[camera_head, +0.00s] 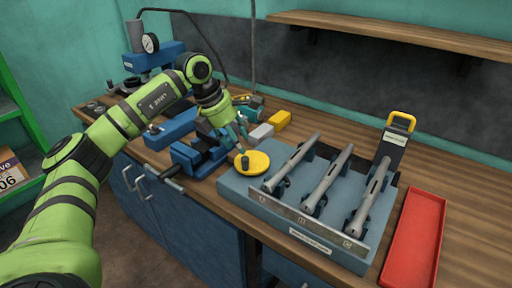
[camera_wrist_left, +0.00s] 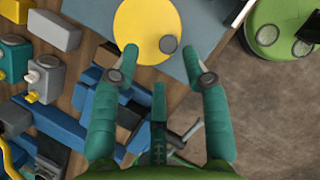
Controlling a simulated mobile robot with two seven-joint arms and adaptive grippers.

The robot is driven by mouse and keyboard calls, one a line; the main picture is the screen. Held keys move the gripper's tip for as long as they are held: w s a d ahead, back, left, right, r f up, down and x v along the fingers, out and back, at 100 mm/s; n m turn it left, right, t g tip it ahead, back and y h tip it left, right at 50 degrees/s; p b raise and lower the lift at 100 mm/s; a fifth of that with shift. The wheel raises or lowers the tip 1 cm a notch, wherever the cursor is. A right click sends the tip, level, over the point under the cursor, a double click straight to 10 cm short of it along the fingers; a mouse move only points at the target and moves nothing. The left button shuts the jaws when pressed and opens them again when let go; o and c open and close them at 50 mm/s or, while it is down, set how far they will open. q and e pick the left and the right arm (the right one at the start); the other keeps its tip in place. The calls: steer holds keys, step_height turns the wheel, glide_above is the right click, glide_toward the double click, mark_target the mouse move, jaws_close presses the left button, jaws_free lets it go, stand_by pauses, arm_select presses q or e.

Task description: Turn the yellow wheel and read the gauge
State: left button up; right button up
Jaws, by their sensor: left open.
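The yellow wheel (camera_head: 259,160) lies flat at the left end of the blue-grey fixture (camera_head: 231,184) on the workbench. It has a small dark knob (camera_head: 245,162) near its edge. In the left wrist view the yellow wheel (camera_wrist_left: 140,25) is ahead of the fingers, with the round grey knob (camera_wrist_left: 168,44) between and just beyond the two fingertips. My left gripper (camera_head: 240,146), also in the left wrist view (camera_wrist_left: 163,62), is open and empty, close to the knob; contact cannot be told. A round gauge (camera_head: 150,42) with a white face stands at the back left; its reading is too small to tell.
Three grey tubular parts (camera_head: 330,185) rest on the fixture. A red tray (camera_head: 415,238) lies to its right, and a yellow-handled black device (camera_head: 393,143) stands behind. A blue vise (camera_head: 190,157) and small blocks (camera_head: 280,119) sit close around my left gripper.

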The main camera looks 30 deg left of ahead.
mark_target(247, 160)
arm_select(q)
steer(key=f, duration=0.1)
steer(key=f+p, duration=0.1)
steer(key=d+f, duration=0.1)
steer(key=shift+s+f, duration=0.1)
steer(key=shift+s, duration=0.25)
steer(key=shift+w+p+x, duration=0.2)
steer(key=shift+p+x, duration=0.2)
steer(key=shift+x, duration=0.8)
steer(key=shift+f, duration=0.15)
steer(key=shift+w, duration=0.1)
jaws_close()
steer(key=shift+d+f+n, duration=0.1)
steer(key=shift+d+n, duration=0.1)
steer(key=shift+n, duration=0.2)
steer(key=shift+d+n+t+y+b, duration=0.3)
steer(key=shift+d+n+y, duration=0.1)
steer(key=shift+n, duration=0.4)
arm_select(e)
steer(key=s, duration=0.2)
steer(key=s+r, duration=0.1)
steer(key=s, duration=0.1)
steer(key=shift+d+r, duration=0.1)
steer(key=shift+d, duration=0.2)
